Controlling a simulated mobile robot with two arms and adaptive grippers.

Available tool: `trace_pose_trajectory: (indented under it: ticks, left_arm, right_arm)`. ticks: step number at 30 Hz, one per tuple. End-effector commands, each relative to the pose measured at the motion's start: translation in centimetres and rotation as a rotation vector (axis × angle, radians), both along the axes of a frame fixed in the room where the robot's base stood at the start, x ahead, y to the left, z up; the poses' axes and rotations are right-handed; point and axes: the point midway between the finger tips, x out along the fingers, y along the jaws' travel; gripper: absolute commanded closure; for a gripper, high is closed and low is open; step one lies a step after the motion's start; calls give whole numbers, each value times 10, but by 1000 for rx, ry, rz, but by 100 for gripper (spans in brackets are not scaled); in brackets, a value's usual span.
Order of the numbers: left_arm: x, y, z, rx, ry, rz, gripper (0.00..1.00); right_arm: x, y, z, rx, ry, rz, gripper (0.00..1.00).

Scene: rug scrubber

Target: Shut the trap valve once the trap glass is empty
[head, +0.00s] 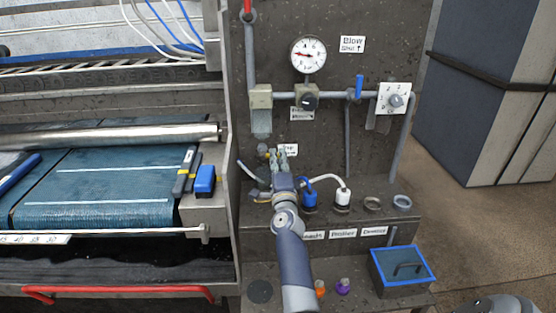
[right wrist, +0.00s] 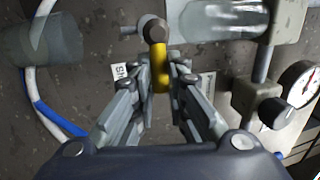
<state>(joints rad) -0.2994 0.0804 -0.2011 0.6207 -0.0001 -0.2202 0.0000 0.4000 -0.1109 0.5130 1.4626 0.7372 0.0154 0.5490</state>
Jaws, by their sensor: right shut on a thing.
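The trap glass (head: 261,122) hangs under a beige block on the panel, left of the gauge pipe. It also shows at the top of the right wrist view (right wrist: 225,18), pale and see-through. I make out no clear liquid line in it. Below it is the trap valve (right wrist: 155,30), a round dark knob with a yellow lever (right wrist: 161,72). The lever points across the line of the glass. My right gripper (head: 282,158) is shut on this lever, its fingers (right wrist: 161,85) on both sides. My left gripper is out of view.
Above are a round gauge (head: 308,55), a black knob (head: 308,101), a blue lever (head: 359,87) and a numbered dial (head: 395,100). Blue and white hose plugs (head: 342,197) stand right of my gripper. A blue-rimmed box (head: 402,270) sits lower right. Another clear vessel (right wrist: 45,40) shows at wrist-view left.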

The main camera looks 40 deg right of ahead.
Motion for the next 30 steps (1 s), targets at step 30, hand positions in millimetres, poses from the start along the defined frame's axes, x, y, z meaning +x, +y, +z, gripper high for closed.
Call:
trace_pose_trajectory:
  ticks: [30]
  left_arm:
    - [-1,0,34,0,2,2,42]
  right_arm:
    - [2,3,30,-438,267,-1,66]
